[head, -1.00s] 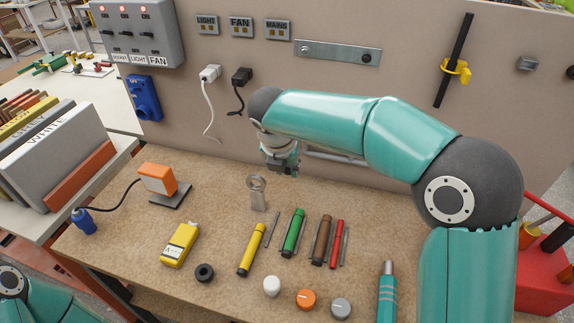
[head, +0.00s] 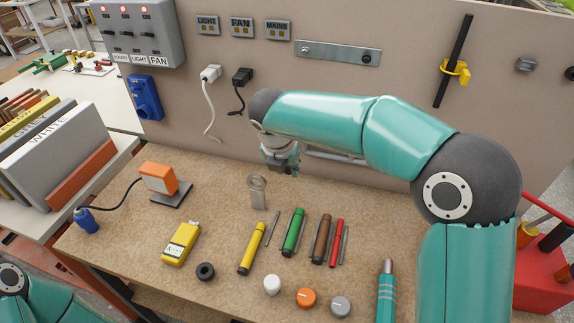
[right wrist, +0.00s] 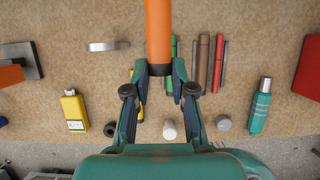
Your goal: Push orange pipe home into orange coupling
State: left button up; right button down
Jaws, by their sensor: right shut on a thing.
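An orange pipe (right wrist: 158,30) runs from my right gripper up to the top edge of the right wrist view. My right gripper (right wrist: 160,72) is shut on its near end, one finger on each side. In the head view, my right gripper (head: 282,167) is close to the upright panel, above the back of the bench. My arm covers much of that area, and I cannot make out the orange pipe there. I cannot identify the orange coupling in either view; the pipe's far end is out of the wrist frame. My left gripper is not in view.
The bench (head: 130,235) holds an orange lamp (head: 158,179), a yellow tester (head: 181,243), several coloured cylinders, including a green one (head: 293,233), and knobs (head: 306,298). A white plug (head: 209,73) and a black plug (head: 242,76) hang cables on the panel (head: 420,60).

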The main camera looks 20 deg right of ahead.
jog(key=shift+w+d+p, duration=0.5)
jog(key=shift+w+p, duration=0.25)
jog(key=shift+p, duration=0.15)
jog(key=shift+w+d+p, duration=0.5)
jog(key=shift+w+p, duration=0.25)
jog(key=shift+p, duration=0.1)
jog(key=c, duration=0.9)
grip_release()
jog(key=v, duration=1.1)
jog(key=shift+r, duration=0.4)
jog(key=shift+s+a, duration=0.1)
